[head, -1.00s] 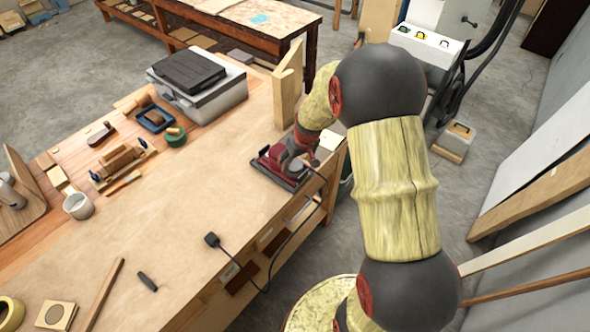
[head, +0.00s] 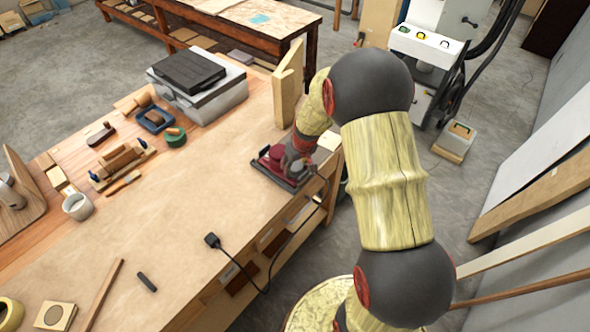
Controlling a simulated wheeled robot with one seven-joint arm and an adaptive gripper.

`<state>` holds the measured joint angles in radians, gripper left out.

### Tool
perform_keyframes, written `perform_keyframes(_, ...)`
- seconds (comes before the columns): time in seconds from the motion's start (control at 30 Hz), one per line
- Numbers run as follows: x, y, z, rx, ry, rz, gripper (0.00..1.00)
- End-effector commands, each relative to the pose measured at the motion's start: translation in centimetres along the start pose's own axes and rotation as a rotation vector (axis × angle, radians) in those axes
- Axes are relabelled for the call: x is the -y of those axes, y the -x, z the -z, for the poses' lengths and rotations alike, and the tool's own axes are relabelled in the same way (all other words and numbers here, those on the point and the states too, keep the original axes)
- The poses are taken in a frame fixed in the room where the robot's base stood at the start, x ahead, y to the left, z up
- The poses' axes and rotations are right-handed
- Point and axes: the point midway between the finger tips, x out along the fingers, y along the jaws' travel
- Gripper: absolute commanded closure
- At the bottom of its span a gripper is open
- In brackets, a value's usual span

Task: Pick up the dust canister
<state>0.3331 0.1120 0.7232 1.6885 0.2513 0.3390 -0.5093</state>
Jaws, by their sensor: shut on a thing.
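A dark red sander (head: 270,160) with a dark flat base sits on the workbench (head: 190,220) near its right edge. My gripper (head: 296,168) is down at the sander's right end, shut, with its fingers low beside the red body. The dust canister is not clearly distinguishable; the spot at the sander's right end is mostly covered by my gripper and wrist. What lies between the fingers is too small and hidden to make out well.
A wooden angled piece (head: 287,90) stands upright just behind my gripper. A black cord with a plug (head: 212,240) hangs over the bench's front edge. A grey case (head: 198,85) stands at the back. The middle of the bench is clear.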

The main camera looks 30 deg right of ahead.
Motion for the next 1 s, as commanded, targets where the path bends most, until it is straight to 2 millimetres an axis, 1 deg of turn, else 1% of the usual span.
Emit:
perform_keyframes(0.03, 0.0, 0.0, 0.0, 0.000, 0.000, 0.000, 0.67)
perform_keyframes(0.4, 0.0, 0.0, 0.0, 0.000, 0.000, 0.000, 0.87)
perform_keyframes(0.63, 0.0, 0.1, 0.0, -0.001, 0.000, 0.000, 0.87)
perform_keyframes(0.77, 0.0, 0.6, 0.2, -0.002, 0.000, 0.000, 0.87)
perform_keyframes(0.87, 0.0, 1.4, 0.5, -0.002, -0.001, 0.000, 0.87)
perform_keyframes(1.0, 0.0, 3.4, 1.2, -0.004, 0.001, -0.001, 0.87)
